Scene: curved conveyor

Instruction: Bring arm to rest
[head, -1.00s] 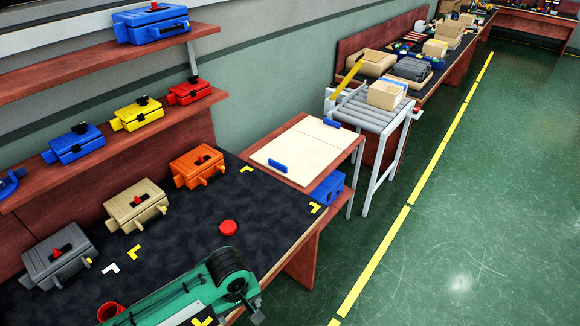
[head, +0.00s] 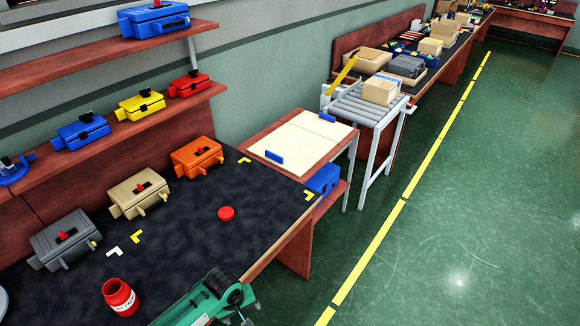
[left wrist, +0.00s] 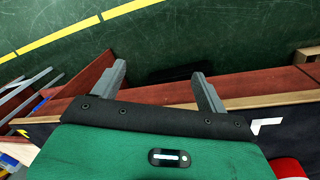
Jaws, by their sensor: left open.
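My left gripper (left wrist: 163,82) shows in the left wrist view with its two grey fingers spread apart and nothing between them. Beyond the fingers are a reddish table edge and the green floor. My right gripper is in neither view.
On the dark worktop (head: 190,245) stand an open red jar (head: 120,298) with a white label, a red round lid (head: 226,214), and grey (head: 65,239), tan (head: 139,193) and orange (head: 197,157) boxes. A roller conveyor (head: 362,108) stands farther back.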

